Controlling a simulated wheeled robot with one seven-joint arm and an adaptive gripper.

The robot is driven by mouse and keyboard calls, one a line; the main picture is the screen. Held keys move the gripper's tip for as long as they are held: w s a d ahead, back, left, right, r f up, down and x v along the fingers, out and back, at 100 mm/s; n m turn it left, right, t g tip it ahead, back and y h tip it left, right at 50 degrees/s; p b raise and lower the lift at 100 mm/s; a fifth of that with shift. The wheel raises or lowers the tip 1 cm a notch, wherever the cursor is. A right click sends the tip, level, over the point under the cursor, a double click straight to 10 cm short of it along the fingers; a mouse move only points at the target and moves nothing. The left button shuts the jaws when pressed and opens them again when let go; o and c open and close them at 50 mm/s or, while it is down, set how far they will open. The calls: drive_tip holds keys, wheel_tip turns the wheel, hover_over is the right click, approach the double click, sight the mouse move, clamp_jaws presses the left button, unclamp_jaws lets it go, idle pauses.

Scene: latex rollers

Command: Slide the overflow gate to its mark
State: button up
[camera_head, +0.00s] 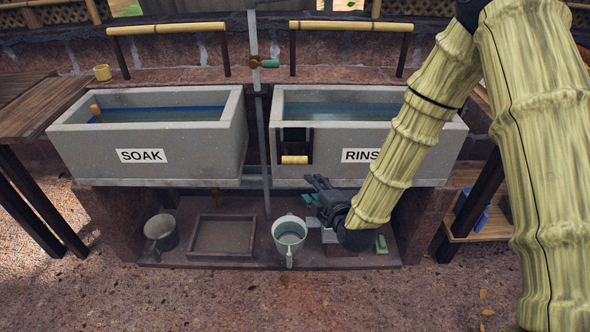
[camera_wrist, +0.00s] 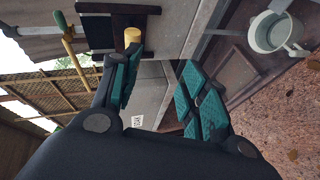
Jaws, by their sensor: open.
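The overflow gate (camera_head: 294,140) is a dark slot with a frame in the left front of the grey RINSE tank (camera_head: 400,168). A yellow cylindrical handle (camera_head: 294,160) sits at its lower end. In the wrist view the handle (camera_wrist: 132,37) shows just beyond the tip of one teal-padded finger, and the dark gate frame (camera_wrist: 108,28) is beside it. My gripper (camera_head: 312,190) is open and empty, in front of and slightly below the handle. In the wrist view its fingers (camera_wrist: 160,85) are spread wide. I cannot make out a mark for the gate.
The SOAK tank (camera_head: 150,135) stands left of a vertical pipe (camera_head: 261,130) with a green-handled valve (camera_head: 268,63).

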sight(297, 162)
drive_tip(key=shift+n+t+y, duration=0.4)
drive_tip(key=shift+n+t, duration=0.2)
drive_tip(key=shift+n, duration=0.3)
drive_tip(key=w+a, duration=0.1)
drive_tip(key=w, duration=0.3)
drive_tip(key=w+a, duration=0.2)
drive_tip(key=w, duration=0.2)
drive_tip(key=w+a+r+b, duration=0.1)
drive_tip(key=w+a, duration=0.1)
drive_tip(key=w, duration=0.1)
drive_tip(key=shift+w+a+r, duration=0.1)
drive_tip(key=shift+w+a, duration=0.1)
drive_tip(key=shift+w, duration=0.2)
clamp_jaws()
